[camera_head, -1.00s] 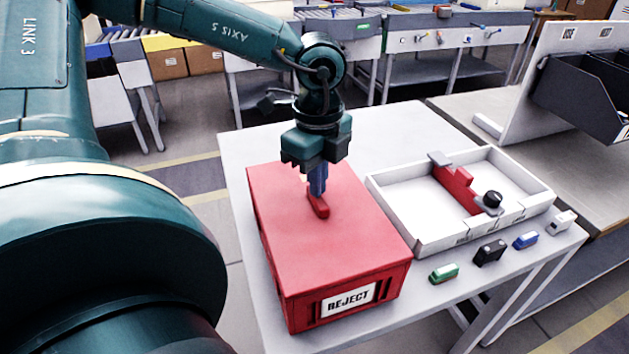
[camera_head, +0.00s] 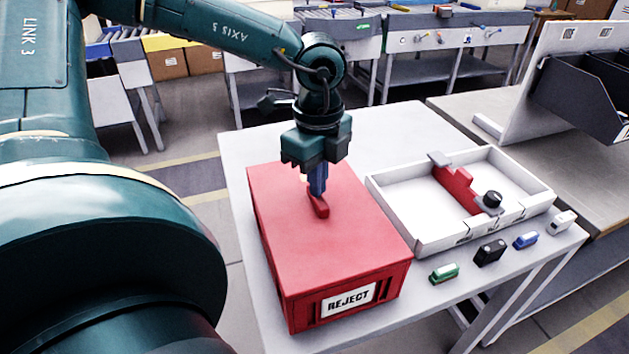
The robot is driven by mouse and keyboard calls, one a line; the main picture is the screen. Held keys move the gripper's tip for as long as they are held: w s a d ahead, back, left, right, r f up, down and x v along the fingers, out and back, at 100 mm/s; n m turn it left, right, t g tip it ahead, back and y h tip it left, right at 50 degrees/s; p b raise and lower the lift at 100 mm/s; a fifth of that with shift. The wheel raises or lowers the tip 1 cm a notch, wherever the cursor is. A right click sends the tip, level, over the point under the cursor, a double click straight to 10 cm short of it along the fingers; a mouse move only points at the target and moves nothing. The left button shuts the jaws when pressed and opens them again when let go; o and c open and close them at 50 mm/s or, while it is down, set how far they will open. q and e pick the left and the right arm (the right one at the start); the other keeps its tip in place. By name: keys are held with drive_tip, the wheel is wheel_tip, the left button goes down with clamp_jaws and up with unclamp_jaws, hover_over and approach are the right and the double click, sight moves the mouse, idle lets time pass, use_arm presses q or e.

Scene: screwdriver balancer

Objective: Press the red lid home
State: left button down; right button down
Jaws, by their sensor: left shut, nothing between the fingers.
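The red lid (camera_head: 318,245) lies on top of the red box marked REJECT (camera_head: 348,301), on the white table. The lid looks level, and I see no clear gap along its front edge; whether it is fully seated I cannot tell. A small red bar handle (camera_head: 319,206) stands on the lid. My left gripper (camera_head: 317,192) points straight down over this handle, with its blue fingers shut and empty. The fingertips are at the handle's far end and seem to touch it or hover just above. My right gripper is not in view.
Small green (camera_head: 444,272), black (camera_head: 490,252), blue (camera_head: 526,240) and white (camera_head: 562,222) pieces line the table's front right. The table behind the box is clear.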

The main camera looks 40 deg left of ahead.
use_arm(q)
drive_tip(key=shift+f+b, duration=0.3)
drive_tip(key=shift+b, duration=0.1)
idle(0.4)
drive_tip(key=shift+r, duration=0.1)
drive_tip(key=shift+r, duration=0.4)
drive_tip(key=shift+r+p, duration=0.95)
drive_tip(key=shift+r, duration=1.1)
